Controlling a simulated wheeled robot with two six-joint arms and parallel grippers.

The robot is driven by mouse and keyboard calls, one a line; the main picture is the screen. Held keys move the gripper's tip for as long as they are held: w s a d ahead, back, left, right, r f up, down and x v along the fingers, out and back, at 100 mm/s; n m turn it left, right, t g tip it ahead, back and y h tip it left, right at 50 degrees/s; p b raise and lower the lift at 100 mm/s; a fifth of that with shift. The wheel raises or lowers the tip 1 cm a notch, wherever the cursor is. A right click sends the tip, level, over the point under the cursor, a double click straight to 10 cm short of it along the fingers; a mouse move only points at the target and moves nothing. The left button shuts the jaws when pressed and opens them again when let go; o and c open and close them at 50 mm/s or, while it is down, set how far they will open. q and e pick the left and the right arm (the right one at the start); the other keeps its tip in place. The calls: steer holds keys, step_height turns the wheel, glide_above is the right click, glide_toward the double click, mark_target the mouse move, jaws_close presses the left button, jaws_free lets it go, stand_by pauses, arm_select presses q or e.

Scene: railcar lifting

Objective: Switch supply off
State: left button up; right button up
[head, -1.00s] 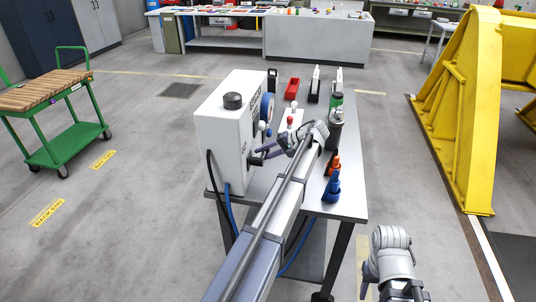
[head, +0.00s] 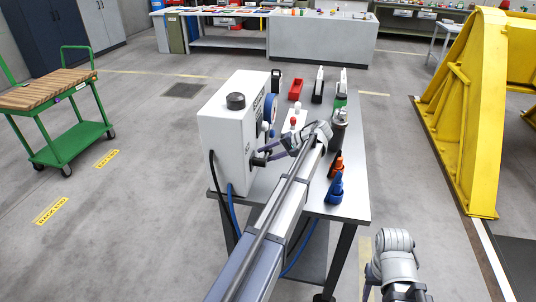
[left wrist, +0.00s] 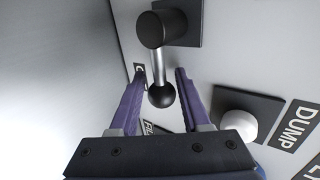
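A white control box (head: 225,135) stands on a grey metal table. In the left wrist view a lever (left wrist: 160,70) sticks out from a dark square plate on the box's face, with a steel shaft and a black ball end (left wrist: 162,96). My left gripper (head: 266,155) is at the box's right-hand face. In the left wrist view its two purple fingers (left wrist: 159,74) are apart, one on each side of the lever. I see a gap beside the ball, mainly on the right. My right gripper is low at the right, its fingers mostly hidden below its wrist.
A white knob (left wrist: 242,125) on a dark plate sits close to the right finger, near a DUMP label (left wrist: 299,126). An orange bottle (head: 336,164), a blue bottle (head: 335,188) and a dark canister (head: 338,128) stand on the table (head: 349,200) beside my left arm.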

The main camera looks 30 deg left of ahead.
mark_target(270, 151)
arm_select(q)
steer(key=shift+d, duration=0.1)
steer(key=p+v, duration=0.4)
steer(key=v, duration=0.2)
steer(key=shift+w+d+r, duration=0.2)
steer(key=shift+r, duration=0.15)
steer(key=shift+d+r, duration=0.1)
steer(key=shift+d, duration=0.35)
steer(key=s+d+f+m+t+h, duration=0.1)
steer(key=s+d+f+m+h, duration=0.1)
steer(key=s+d, duration=0.8)
steer(key=s+d+f+m+t+h, duration=0.1)
steer(key=s+d+f+h, duration=0.3)
steer(key=s+d, duration=0.6)
steer(key=s+d+f+m+h, duration=0.3)
steer(key=s+d+m, duration=0.1)
steer(key=s+d, duration=0.6)
steer(key=shift+s+f+t+h, duration=0.15)
steer(key=shift+f+t+h, duration=0.15)
steer(key=shift+f+t, duration=0.1)
steer(key=shift+d, duration=0.1)
